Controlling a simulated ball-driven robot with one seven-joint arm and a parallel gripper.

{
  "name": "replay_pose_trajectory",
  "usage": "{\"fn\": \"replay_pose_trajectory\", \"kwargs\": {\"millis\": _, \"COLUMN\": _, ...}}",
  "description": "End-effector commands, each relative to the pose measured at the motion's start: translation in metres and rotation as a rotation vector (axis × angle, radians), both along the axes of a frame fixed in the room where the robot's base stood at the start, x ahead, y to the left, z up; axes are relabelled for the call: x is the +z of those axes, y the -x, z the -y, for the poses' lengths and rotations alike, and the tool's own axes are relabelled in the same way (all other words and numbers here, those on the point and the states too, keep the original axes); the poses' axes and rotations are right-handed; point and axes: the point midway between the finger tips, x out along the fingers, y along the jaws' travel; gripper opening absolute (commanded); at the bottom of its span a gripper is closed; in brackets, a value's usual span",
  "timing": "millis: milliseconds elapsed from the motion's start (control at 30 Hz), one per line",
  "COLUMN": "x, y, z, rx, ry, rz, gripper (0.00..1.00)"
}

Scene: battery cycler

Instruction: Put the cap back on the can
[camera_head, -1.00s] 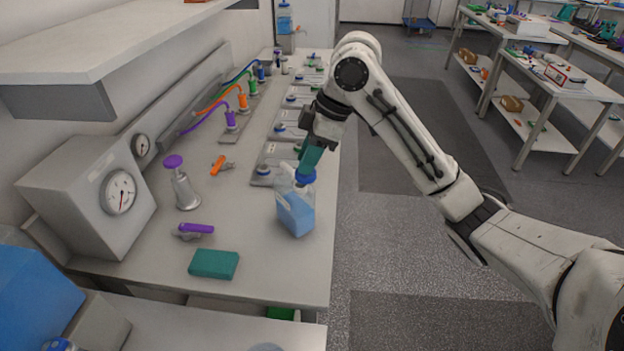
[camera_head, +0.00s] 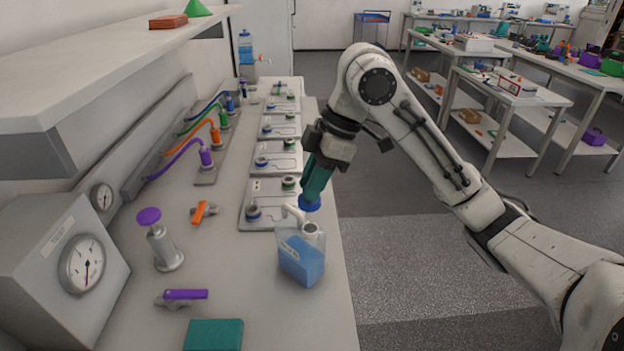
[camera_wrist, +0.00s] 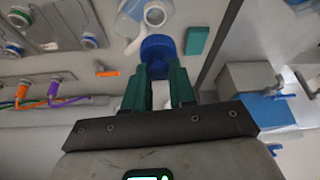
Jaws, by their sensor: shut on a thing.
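The can (camera_head: 302,262) is a clear jug with blue liquid and a white handle, upright near the bench's right edge. Its round mouth (camera_head: 311,230) is open and faces up. My gripper (camera_head: 313,188) points down with teal fingers, shut on the blue cap (camera_head: 309,204). The cap is a little above the mouth and apart from it. In the wrist view, the cap (camera_wrist: 157,48) is at the tips of my gripper (camera_wrist: 160,72), with the can's white mouth (camera_wrist: 155,15) just beyond it.
Grey plates with round fittings (camera_head: 262,205) lie behind the can. A purple-topped metal piece (camera_head: 163,245), an orange valve (camera_head: 203,211), a purple-handled valve (camera_head: 183,297) and a teal block (camera_head: 214,334) are on the bench. A gauge box (camera_head: 60,262) stands at left.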

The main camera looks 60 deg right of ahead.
Motion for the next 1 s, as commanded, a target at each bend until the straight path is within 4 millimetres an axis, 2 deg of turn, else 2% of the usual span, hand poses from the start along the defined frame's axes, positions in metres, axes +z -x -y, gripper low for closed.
{"fn": "replay_pose_trajectory", "kwargs": {"millis": 100, "x": -0.013, "y": 0.0, "z": 0.0, "rx": -0.001, "ry": 0.0, "rz": -0.001, "gripper": 0.0}}
{"fn": "replay_pose_trajectory", "kwargs": {"millis": 700, "x": -0.055, "y": 0.0, "z": 0.0, "rx": 0.0, "ry": -0.001, "rz": 0.0, "gripper": 0.0}}
{"fn": "replay_pose_trajectory", "kwargs": {"millis": 1000, "x": -0.068, "y": 0.0, "z": 0.0, "rx": 0.0, "ry": 0.0, "rz": 0.001, "gripper": 0.0}}
